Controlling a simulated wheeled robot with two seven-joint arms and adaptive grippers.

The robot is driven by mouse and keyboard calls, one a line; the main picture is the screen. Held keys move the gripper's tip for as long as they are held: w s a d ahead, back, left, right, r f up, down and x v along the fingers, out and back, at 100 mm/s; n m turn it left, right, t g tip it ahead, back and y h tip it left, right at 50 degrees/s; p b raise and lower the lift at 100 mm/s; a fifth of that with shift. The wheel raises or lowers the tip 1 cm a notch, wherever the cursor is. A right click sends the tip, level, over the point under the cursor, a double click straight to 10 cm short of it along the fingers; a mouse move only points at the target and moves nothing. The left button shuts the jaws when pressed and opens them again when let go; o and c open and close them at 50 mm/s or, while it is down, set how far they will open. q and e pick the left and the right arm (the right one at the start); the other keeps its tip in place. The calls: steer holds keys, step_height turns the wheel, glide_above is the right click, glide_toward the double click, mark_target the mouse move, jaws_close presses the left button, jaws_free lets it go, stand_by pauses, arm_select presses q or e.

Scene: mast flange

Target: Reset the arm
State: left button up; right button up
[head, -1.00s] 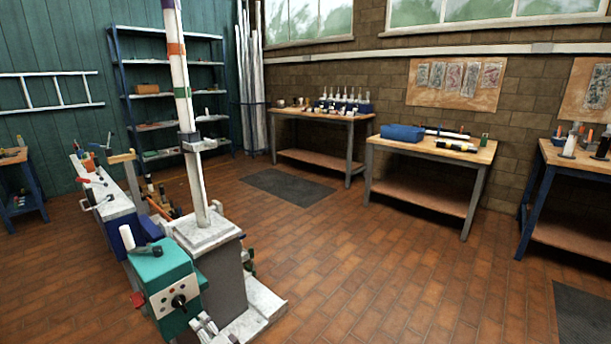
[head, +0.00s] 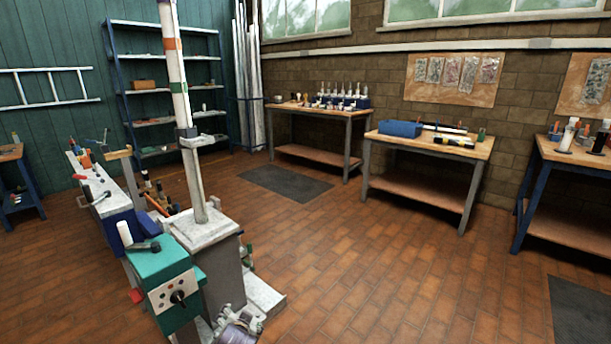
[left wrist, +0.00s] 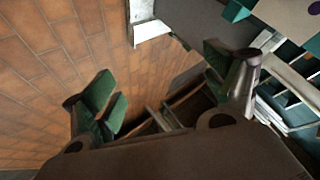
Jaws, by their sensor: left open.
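My left gripper (left wrist: 165,95) shows in the left wrist view with its two green-padded fingers spread wide and nothing between them. Brick-coloured floor and part of a grey and white structure lie beyond the fingers. In the head view a grey and purplish metal part (head: 238,328) shows at the bottom edge; I cannot tell whether it belongs to my arm. My right gripper is in neither view. A white mast (head: 182,90) with coloured bands stands upright on a grey pedestal (head: 222,268).
A teal control box (head: 170,280) with a knob stands left of the pedestal. A long bench with tools (head: 105,195) runs behind it. Blue shelves (head: 165,88) and wooden worktables (head: 430,142) line the walls. The tiled floor (head: 400,265) to the right is clear.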

arm_select(q)
steer(key=s+d+r+n+g+h, duration=0.1)
steer(key=s+d+r+h, duration=0.2)
steer(key=s+d+h, duration=0.6)
steer(key=s+a+f+g+y, duration=0.1)
steer(key=s+a+f, duration=0.1)
steer(key=s+f, duration=0.3)
steer(key=s+a+f+n+g+y+p, duration=0.1)
steer(key=s+f, duration=0.5)
steer(key=s, duration=0.7)
steer(key=shift+a+n+g+y, duration=0.3)
steer(key=shift+a+g+y, duration=0.05)
steer(key=shift+g+y, duration=0.4)
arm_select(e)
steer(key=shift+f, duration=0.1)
arm_select(q)
steer(key=shift+a+f+p, duration=0.15)
steer(key=shift+f+p, duration=0.3)
steer(key=shift+p, duration=0.6)
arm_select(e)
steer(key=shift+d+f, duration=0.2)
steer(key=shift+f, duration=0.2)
